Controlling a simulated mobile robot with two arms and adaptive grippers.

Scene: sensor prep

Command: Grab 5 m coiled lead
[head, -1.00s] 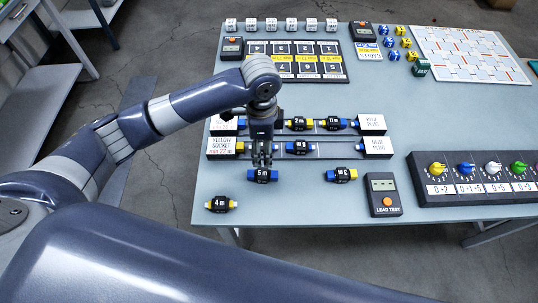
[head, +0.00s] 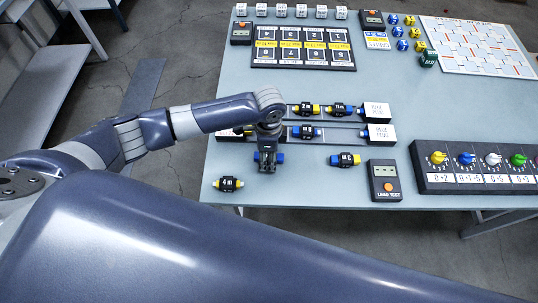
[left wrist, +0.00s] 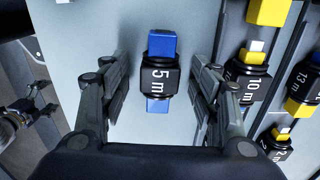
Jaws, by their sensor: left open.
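The 5 m coiled lead (left wrist: 158,78) is a black block with blue ends, lying on the table. In the left wrist view it sits between the two spread fingers of my left gripper (left wrist: 160,95), with a gap on both sides. In the head view the gripper (head: 267,166) is over the lead and hides its middle; a blue end (head: 280,157) shows beside it. The gripper is open and empty. My right gripper is not in view.
A 4 m lead (head: 228,184) lies front left and another lead (head: 345,160) to the right, beside the lead tester (head: 384,181). Behind are rails with several leads and white blocks (head: 379,133). The 10 m lead (left wrist: 252,85) is close to the right finger.

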